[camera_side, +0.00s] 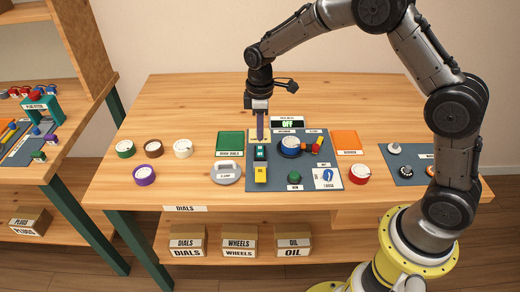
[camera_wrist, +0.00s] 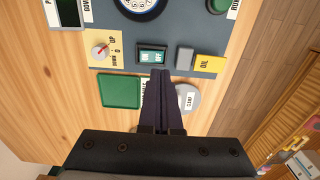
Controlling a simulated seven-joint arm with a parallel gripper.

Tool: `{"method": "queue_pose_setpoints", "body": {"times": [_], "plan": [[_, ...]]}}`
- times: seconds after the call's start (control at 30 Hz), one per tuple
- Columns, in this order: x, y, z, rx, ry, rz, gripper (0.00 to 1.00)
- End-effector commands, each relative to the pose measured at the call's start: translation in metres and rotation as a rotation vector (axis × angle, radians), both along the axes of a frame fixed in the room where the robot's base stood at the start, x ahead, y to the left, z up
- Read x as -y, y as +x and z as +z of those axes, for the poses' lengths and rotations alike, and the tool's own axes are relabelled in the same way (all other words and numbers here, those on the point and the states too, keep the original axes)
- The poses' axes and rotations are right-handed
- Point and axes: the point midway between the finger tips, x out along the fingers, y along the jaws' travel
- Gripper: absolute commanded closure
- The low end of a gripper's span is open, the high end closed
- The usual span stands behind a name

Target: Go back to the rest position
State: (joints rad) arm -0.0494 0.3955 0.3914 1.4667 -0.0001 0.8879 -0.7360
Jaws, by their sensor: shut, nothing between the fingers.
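My gripper (camera_side: 260,137) is shut and empty. It points down over the left part of the blue-grey board (camera_side: 322,179), above the green rocker switch (camera_side: 260,153). In the wrist view the dark fingers (camera_wrist: 160,75) are together, with their tips just by the green switch (camera_wrist: 152,55). I cannot tell whether they touch it. A yellow OIL block (camera_side: 260,175) sits below the switch. A blue-rimmed dial (camera_side: 290,146) is on the board to the right. A display behind it reads OFF (camera_side: 289,124).
A green square (camera_side: 230,143) and a grey-white clamp (camera_side: 227,172) lie left of the board, an orange square (camera_side: 347,141) right. Several round dials (camera_side: 183,148) stand at the left. A red dial (camera_side: 360,174) and a smaller board (camera_side: 408,165) are at the right. The table's back is clear.

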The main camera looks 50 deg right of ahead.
Motion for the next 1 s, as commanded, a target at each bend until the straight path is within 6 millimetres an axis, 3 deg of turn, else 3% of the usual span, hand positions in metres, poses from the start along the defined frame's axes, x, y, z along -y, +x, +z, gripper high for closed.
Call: {"method": "queue_pose_setpoints", "body": {"times": [0.5, 0.63, 0.73, 0.9, 1.0], "plan": [[0.001, 0.002, 0.015, 0.019, 0.001, -0.002, 1.00], [0.003, 0.005, 0.061, 0.110, 0.005, -0.007, 1.00], [0.007, -0.010, 0.110, 0.193, 0.008, -0.014, 1.00], [0.013, -0.062, 0.179, 0.317, 0.021, -0.081, 1.00], [0.016, -0.101, 0.206, 0.378, 0.035, -0.141, 1.00]]}}
